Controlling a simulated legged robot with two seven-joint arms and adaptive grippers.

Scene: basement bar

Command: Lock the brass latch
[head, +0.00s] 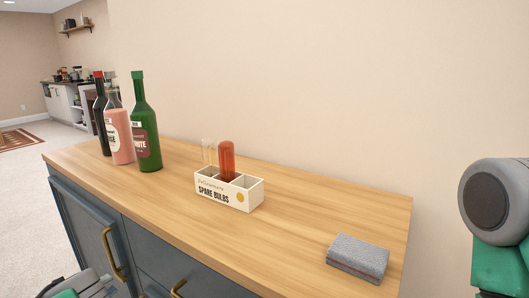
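I cannot make out a brass latch in this view. The blue-grey cabinet (82,222) has a brass-coloured bar handle (113,256) on its left door. My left gripper (78,287) is at the bottom left, in front of the cabinet and left of the door handle. It is mostly cut off by the picture's edge, so its opening cannot be judged. My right arm shows at the right edge, but its gripper is out of view.
The wooden top (290,235) carries several bottles, including a green one (145,125), at the left. A white "spare bulbs" box (225,195) holding a red bulb (227,160) stands mid-top. A folded grey cloth (358,256) lies near the right end. A wall rises behind.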

